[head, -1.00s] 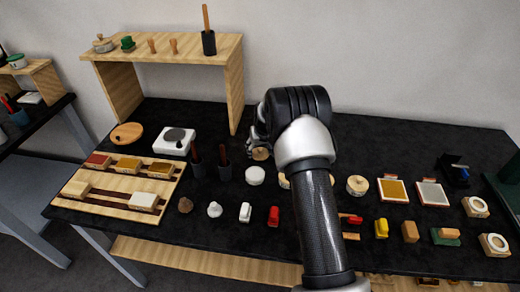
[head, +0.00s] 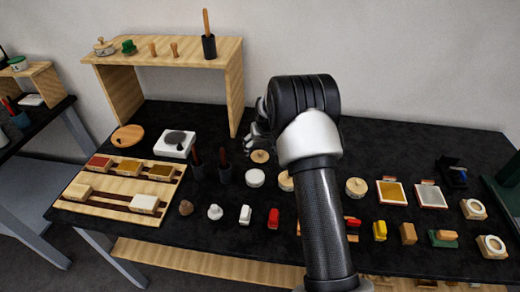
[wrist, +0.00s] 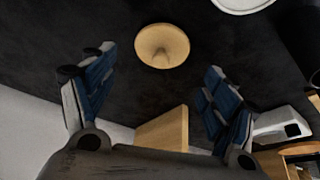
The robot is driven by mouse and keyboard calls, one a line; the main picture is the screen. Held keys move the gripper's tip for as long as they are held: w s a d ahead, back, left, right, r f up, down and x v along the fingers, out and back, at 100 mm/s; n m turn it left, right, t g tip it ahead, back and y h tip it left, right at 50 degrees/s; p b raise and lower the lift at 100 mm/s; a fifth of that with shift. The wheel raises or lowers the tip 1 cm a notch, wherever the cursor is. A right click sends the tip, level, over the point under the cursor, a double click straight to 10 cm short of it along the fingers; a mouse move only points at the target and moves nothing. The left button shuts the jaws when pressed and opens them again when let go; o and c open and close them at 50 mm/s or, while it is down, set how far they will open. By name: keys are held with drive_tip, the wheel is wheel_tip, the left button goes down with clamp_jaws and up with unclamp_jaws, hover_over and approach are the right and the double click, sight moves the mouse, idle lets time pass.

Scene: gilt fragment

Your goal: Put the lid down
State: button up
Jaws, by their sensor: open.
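A round wooden lid with a small knob (head: 260,156) lies on the black table, just behind a white round pot (head: 255,178). In the wrist view the lid (wrist: 162,46) lies knob up on the dark surface, ahead of the fingers and apart from them. My gripper (head: 258,122) is open and empty, above and behind the lid in the head view. Its two blue-padded fingers (wrist: 155,95) stand wide apart in the wrist view. My arm hides part of the table's middle.
A wooden shelf (head: 236,90) stands at the back left, close to my gripper. A white scale (head: 175,144) and dark cups with handles (head: 224,172) are left of the lid. Several small blocks and jars line the front. The table behind my arm on the right is clear.

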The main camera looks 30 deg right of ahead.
drive_tip(key=s+a+p+v, duration=0.1)
drive_tip(key=a+v, duration=0.1)
drive_tip(key=v, duration=0.8)
drive_tip(key=a+f+v, duration=0.1)
drive_tip(key=a+v, duration=0.2)
drive_tip(key=v, duration=0.7)
drive_tip(key=s+a+r+n, duration=0.1)
drive_tip(key=s+a+r, duration=0.5)
drive_tip(key=s+r, duration=0.45)
drive_tip(key=s+a+f, duration=0.1)
drive_tip(key=s+a, duration=0.2)
drive_tip(key=s, duration=0.8)
drive_tip(key=s+a+f+n+y, duration=0.1)
drive_tip(key=s+a, duration=0.2)
drive_tip(key=s, duration=0.9)
drive_tip(key=shift+s+a, duration=0.2)
drive_tip(key=shift+s, duration=0.1)
